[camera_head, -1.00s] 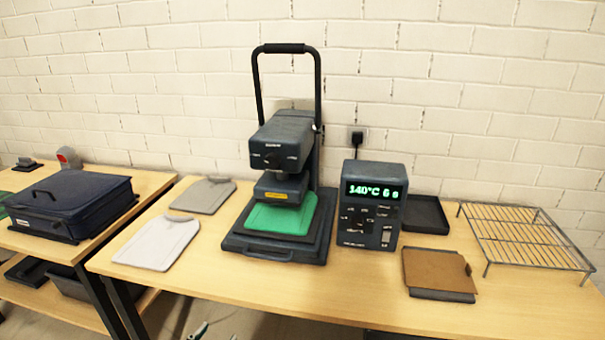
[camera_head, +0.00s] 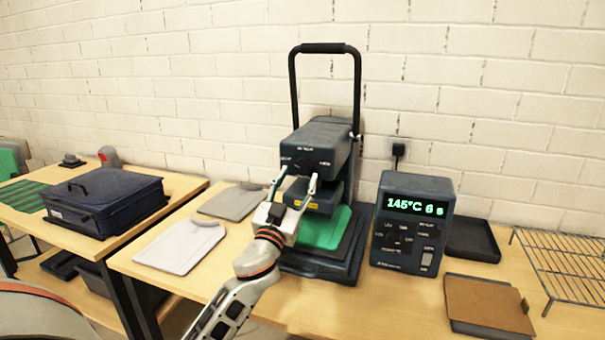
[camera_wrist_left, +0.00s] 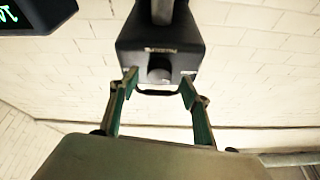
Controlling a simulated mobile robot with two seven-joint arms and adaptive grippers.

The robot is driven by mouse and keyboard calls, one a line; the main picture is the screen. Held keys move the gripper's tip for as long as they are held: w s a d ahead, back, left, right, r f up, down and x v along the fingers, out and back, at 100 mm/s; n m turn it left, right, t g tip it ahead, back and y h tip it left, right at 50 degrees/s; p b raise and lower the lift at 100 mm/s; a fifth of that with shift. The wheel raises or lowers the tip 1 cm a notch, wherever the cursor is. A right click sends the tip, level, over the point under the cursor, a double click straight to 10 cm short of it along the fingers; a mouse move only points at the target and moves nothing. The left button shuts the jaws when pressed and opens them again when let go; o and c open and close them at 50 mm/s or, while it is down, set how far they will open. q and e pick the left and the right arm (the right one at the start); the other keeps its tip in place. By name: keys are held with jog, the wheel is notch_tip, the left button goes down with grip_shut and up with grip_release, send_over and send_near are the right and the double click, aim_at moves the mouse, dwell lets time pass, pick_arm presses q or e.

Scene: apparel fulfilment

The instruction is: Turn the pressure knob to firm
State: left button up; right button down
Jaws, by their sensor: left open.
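The dark heat press (camera_head: 322,140) stands on the table with its tall handle up. The pressure knob (camera_head: 303,163) is a dark round knob on the front face of the press head. It shows in the left wrist view (camera_wrist_left: 160,70), below a small white label. My left gripper (camera_head: 294,182) is open in front of the press head, its fingers pointing at the face. In the left wrist view the fingers (camera_wrist_left: 159,84) are spread to either side of the knob and appear apart from it. The knob's setting is too small to read. My right gripper is out of view.
A green garment (camera_head: 325,232) lies on the press's lower plate. The control box (camera_head: 413,245) at right reads 145°C 6 s. Grey garments (camera_head: 180,247) lie left of the press. A brown board (camera_head: 488,303), a black tray (camera_head: 470,240) and a wire rack (camera_head: 565,265) are further right.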

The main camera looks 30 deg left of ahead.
aim_at(303, 167)
pick_arm(q)
jog(key=shift+x, duration=1)
jog(key=shift+w, duration=0.25)
jog(key=c, duration=1.1)
